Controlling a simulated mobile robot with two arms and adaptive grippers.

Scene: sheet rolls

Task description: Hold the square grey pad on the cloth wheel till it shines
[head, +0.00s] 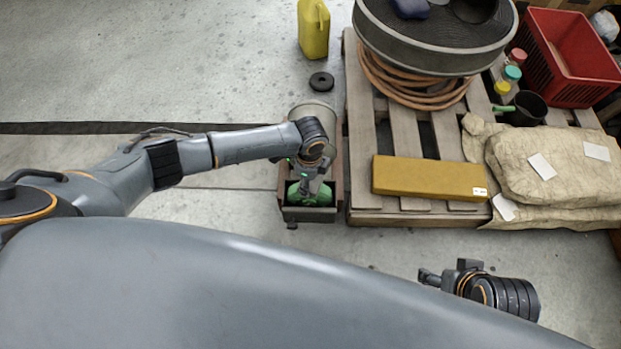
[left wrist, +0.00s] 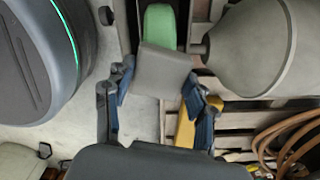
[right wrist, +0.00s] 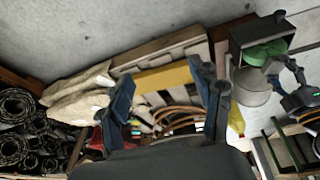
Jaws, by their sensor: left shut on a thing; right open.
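The square grey pad (left wrist: 163,72) sits between the fingertips of my left gripper (left wrist: 158,80), which is shut on it. In the left wrist view the pad's far edge overlaps the near end of a green wheel (left wrist: 160,28), apparently the cloth wheel; I cannot tell whether they touch. In the head view my left gripper (head: 312,187) is over the green wheel (head: 308,195), in a dark box-like housing (head: 310,215); the pad cannot be made out there. My right gripper (head: 428,277) is open and empty, apart from the wheel; its spread fingers show in the right wrist view (right wrist: 163,78).
A pale rounded body (left wrist: 245,45) stands beside the wheel. Right of the housing is a wooden pallet (head: 395,130) with a yellow block (head: 428,178), sacks (head: 550,170), a hose coil (head: 410,88) and a red crate (head: 570,55). A yellow jug (head: 313,28) stands behind.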

